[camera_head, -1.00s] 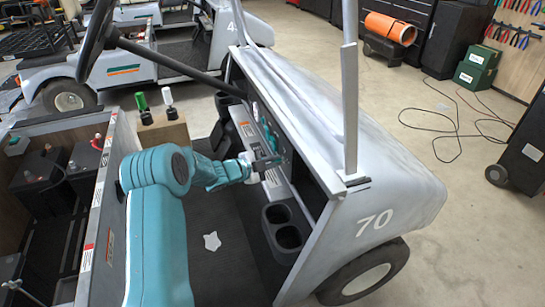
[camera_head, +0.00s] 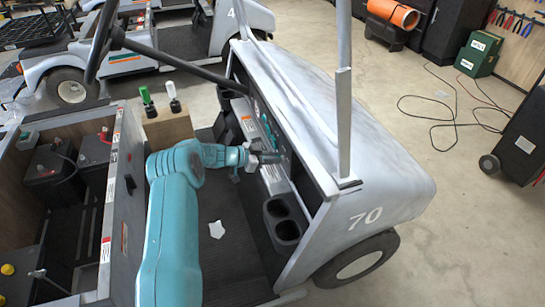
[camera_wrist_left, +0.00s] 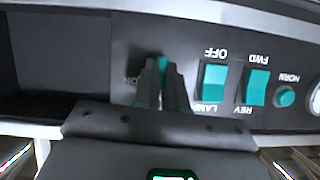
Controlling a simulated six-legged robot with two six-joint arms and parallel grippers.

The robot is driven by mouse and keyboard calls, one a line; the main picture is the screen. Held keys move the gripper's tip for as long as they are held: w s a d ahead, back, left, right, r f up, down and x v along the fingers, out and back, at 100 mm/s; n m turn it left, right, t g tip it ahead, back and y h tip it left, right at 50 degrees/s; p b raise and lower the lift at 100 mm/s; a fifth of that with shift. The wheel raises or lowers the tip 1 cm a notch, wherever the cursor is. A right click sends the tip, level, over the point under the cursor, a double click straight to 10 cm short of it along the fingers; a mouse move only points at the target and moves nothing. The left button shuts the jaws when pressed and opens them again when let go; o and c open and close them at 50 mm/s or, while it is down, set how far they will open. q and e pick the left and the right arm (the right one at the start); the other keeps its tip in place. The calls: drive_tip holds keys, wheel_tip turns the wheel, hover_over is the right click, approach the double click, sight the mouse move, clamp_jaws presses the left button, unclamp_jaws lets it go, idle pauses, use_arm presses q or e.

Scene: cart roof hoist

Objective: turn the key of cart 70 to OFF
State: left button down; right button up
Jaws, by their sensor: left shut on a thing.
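Cart 70 (camera_head: 400,195) is a grey cart with a white 70 on its side, in the middle right of the head view. Its dark dash panel (camera_wrist_left: 125,45) fills the upper part of the left wrist view, lettered upside down. My left gripper (camera_head: 274,157) is at the dash; in the wrist view its dark fingers (camera_wrist_left: 163,82) are shut on the key. A bit of the teal key (camera_wrist_left: 162,64) shows between the fingertips. An ON label is partly visible left of the fingers. The key's exact angle is mostly hidden. My right gripper is not in view.
Right of the key are a teal lamp switch (camera_wrist_left: 213,83) with OFF above it, a FWD/REV switch (camera_wrist_left: 256,87) and a round horn button (camera_wrist_left: 285,97). An open cubby (camera_wrist_left: 55,65) lies left. A cup holder (camera_head: 284,220) and a roof post (camera_head: 344,120) stand near my arm.

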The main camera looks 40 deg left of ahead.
use_arm(q)
drive_tip(key=shift+f+n, duration=0.2)
drive_tip(key=shift+n, duration=0.1)
idle(0.4)
drive_tip(key=c, duration=1.2)
unclamp_jaws()
drive_tip(key=v, duration=1.6)
drive_tip(key=shift+a, duration=0.3)
drive_tip(key=shift+r, duration=0.15)
drive_tip(key=shift+s, duration=0.1)
